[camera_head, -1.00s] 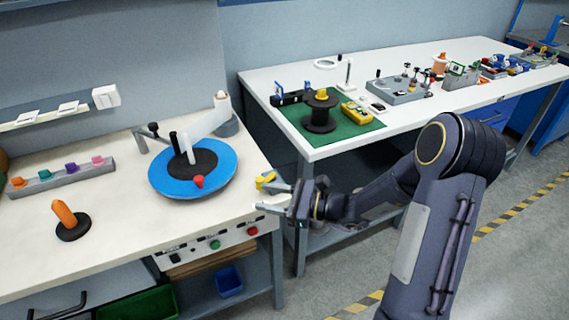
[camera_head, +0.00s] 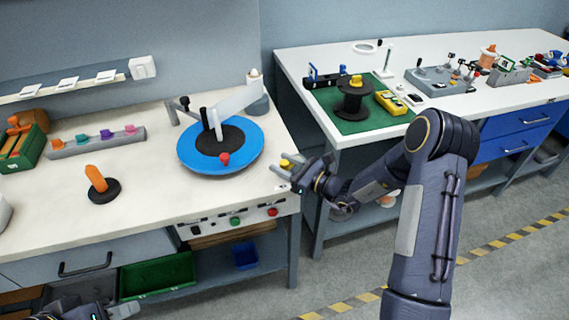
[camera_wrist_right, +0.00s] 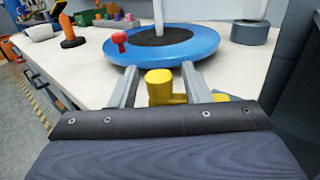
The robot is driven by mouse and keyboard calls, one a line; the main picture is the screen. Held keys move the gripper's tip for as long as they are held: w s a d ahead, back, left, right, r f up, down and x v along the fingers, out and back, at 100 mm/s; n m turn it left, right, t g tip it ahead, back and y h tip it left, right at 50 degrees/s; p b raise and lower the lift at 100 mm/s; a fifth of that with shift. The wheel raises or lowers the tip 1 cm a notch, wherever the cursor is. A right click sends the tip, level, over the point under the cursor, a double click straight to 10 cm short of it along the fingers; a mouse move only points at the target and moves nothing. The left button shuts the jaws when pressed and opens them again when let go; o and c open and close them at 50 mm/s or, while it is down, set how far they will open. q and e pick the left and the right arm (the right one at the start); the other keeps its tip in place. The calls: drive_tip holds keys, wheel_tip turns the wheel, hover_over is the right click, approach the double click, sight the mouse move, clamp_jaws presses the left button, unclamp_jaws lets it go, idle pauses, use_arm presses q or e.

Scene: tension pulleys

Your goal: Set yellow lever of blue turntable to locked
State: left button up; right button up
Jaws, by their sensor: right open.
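The blue turntable (camera_head: 221,148) with its black centre sits on the white workbench. Its yellow lever (camera_head: 287,162) is at the bench's right front corner. In the right wrist view the lever's yellow cylindrical knob (camera_wrist_right: 159,84) stands between the finger lines, with a yellow base part beside it. My right gripper (camera_head: 278,174) is open at the lever, its fingers on either side of the knob in the wrist view; contact cannot be told. My left gripper (camera_head: 122,311) only partly shows at the bottom left, and its jaw opening is hidden.
A red knob (camera_head: 224,159) stands on the turntable's front rim, and a white arm (camera_head: 235,103) reaches over it. An orange peg (camera_head: 96,178) stands to the left. Buttons line the bench's front panel (camera_head: 240,217). A second table (camera_head: 345,145) stands to the right.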

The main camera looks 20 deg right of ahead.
drive_tip(key=shift+c, duration=0.3)
clamp_jaws()
